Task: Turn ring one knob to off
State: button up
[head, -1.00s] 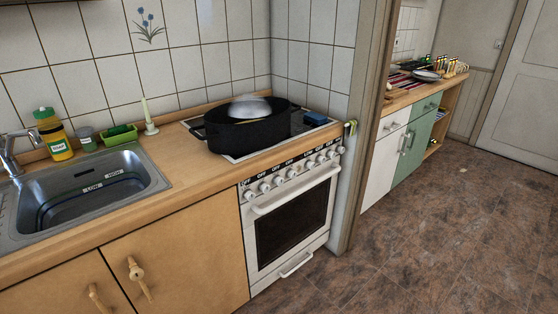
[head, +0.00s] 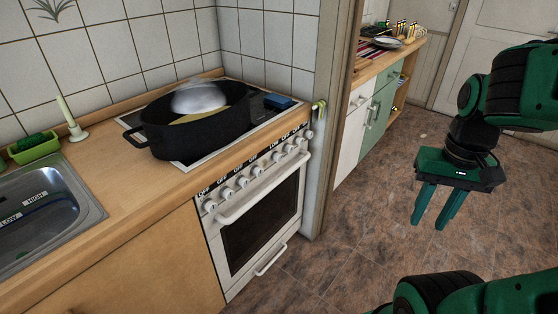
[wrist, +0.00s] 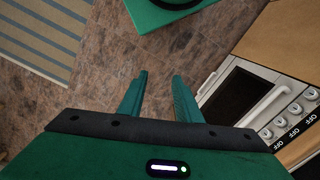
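The white stove (head: 255,215) stands in the counter, with a row of several white knobs (head: 242,181) along its front panel. Labels reading OFF and LOW show above the knobs. I cannot tell which knob belongs to ring one. A few knobs with OFF labels also show at the right of the wrist view (wrist: 281,121). A large black pot (head: 195,122) with a metal bowl-like thing in it sits on the cooktop. My gripper (head: 434,222) hangs to the right of the stove, over the floor, pointing down. Its fingers are apart and empty, also in the wrist view (wrist: 158,95).
A white oven handle (head: 262,187) sticks out below the knobs. A blue sponge-like block (head: 279,101) lies at the cooktop's right. The sink (head: 45,215) is at left. Brown floor (head: 340,245) is clear before the stove. A striped rug (wrist: 40,35) shows in the wrist view.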

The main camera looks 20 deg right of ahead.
jog(key=o, duration=0.4)
jog(key=m+t+y, duration=1.1)
jog(key=t, duration=0.4)
send_near(281, 159)
jog(key=x, duration=0.9)
jog(key=shift+w, duration=0.1)
